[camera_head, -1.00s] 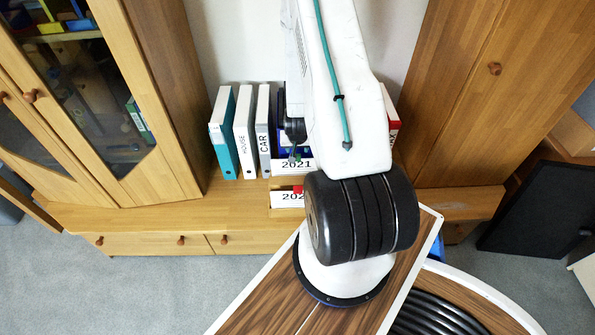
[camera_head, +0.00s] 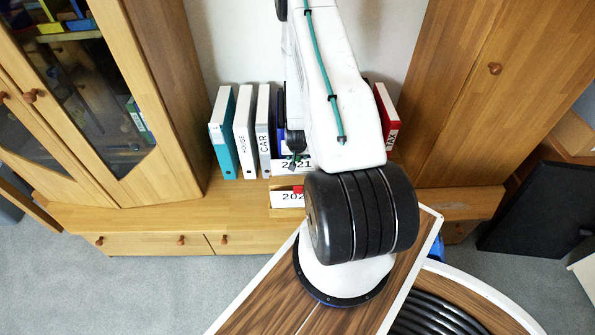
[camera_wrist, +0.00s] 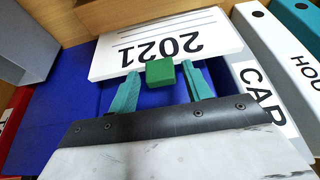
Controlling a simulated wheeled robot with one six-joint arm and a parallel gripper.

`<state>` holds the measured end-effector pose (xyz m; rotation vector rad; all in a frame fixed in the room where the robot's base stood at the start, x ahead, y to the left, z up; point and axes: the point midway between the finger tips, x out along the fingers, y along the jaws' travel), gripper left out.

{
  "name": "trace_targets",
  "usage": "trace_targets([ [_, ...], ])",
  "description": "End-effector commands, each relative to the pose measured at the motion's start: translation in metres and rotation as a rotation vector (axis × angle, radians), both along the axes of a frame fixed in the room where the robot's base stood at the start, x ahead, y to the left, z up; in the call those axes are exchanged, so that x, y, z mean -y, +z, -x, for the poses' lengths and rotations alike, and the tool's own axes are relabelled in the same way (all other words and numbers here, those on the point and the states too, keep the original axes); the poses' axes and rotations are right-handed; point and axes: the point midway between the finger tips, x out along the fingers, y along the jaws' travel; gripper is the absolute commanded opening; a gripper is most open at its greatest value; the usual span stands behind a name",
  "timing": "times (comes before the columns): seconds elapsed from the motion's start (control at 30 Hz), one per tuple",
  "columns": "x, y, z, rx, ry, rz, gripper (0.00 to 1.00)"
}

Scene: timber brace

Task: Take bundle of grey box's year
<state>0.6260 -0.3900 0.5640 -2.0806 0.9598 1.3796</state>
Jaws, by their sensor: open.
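A white card reading 2021 (camera_wrist: 160,45) shows upside down in the wrist view, with a green block (camera_wrist: 160,72) at its near edge. My gripper (camera_wrist: 160,69) is open, its teal fingers on either side of the block; I cannot tell whether they touch it. The 2021 card also shows in the head view (camera_head: 292,166), partly behind my arm. Below it is a second white card (camera_head: 291,199) with a red block (camera_head: 298,189); its last digit is hidden. A grey box-like thing (camera_wrist: 20,45) is at the wrist view's upper left, with no year visible on it.
Teal (camera_head: 223,135), HOUSE (camera_head: 244,135) and CAR (camera_head: 264,135) binders stand left of the cards. A red TAX binder (camera_head: 388,120) stands right. Blue surfaces (camera_wrist: 60,110) lie beneath my fingers. Tall wooden cabinets (camera_head: 165,100) flank the shelf.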

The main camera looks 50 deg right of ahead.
Motion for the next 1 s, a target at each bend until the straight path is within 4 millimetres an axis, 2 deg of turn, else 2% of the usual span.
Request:
trace_targets([
  [0.07,0.000,0.000,0.000,0.000,0.000,0.000,0.49],
  [0.1,0.000,0.000,0.000,0.000,0.000,0.000,0.44],
  [0.27,0.000,0.000,0.000,0.000,0.000,0.000,0.00],
  [1.0,0.001,0.017,-0.001,0.001,0.000,0.002,0.00],
])
